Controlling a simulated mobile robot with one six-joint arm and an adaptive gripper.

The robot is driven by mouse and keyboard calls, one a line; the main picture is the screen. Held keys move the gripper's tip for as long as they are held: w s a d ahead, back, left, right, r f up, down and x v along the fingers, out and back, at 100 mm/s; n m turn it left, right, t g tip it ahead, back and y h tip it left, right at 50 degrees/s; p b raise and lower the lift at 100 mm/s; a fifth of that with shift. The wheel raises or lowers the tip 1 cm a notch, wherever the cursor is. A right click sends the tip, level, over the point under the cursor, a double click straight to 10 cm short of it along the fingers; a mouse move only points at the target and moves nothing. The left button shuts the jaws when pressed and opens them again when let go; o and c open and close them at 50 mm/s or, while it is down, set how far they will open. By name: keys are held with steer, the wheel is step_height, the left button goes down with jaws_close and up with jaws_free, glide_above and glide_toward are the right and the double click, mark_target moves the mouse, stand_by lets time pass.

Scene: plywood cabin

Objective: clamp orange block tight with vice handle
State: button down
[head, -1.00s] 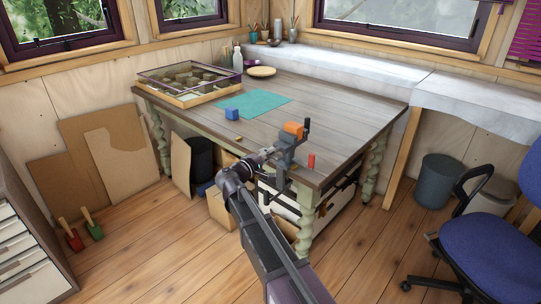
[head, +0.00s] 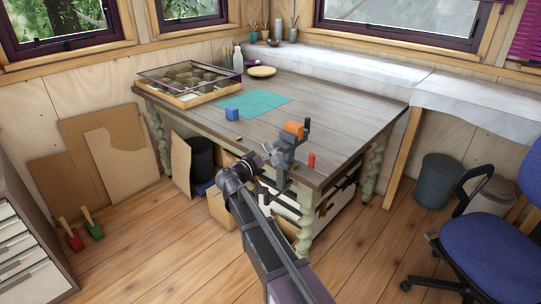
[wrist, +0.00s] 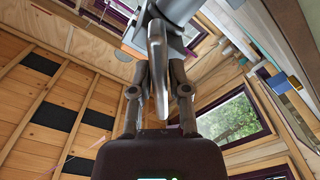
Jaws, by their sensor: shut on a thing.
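The orange block (head: 294,128) sits at the top of the grey vice (head: 284,155), between its jaws as far as the head view shows. The vice is fixed at the near edge of the workbench (head: 330,130). My gripper (head: 265,160) is at the vice's left front side. In the wrist view my gripper (wrist: 157,75) has its two fingers closed on the metal vice handle (wrist: 157,50), which stands between them. The handle's contact with the fingers is small and partly hidden in the head view. The exact gap between jaw and block cannot be told.
A red block (head: 311,161) stands right of the vice. A small brass-coloured piece (head: 238,138) lies at the left bench edge. A blue chair (head: 490,225) stands at right.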

steer(key=m, duration=0.4)
steer(key=shift+m, duration=0.3)
steer(key=m, duration=0.4)
steer(key=shift+m, duration=0.4)
steer(key=c, duration=0.7)
jaws_free()
steer(key=shift+d, duration=0.1)
steer(key=shift+s, duration=0.1)
steer(key=shift+v, duration=6)
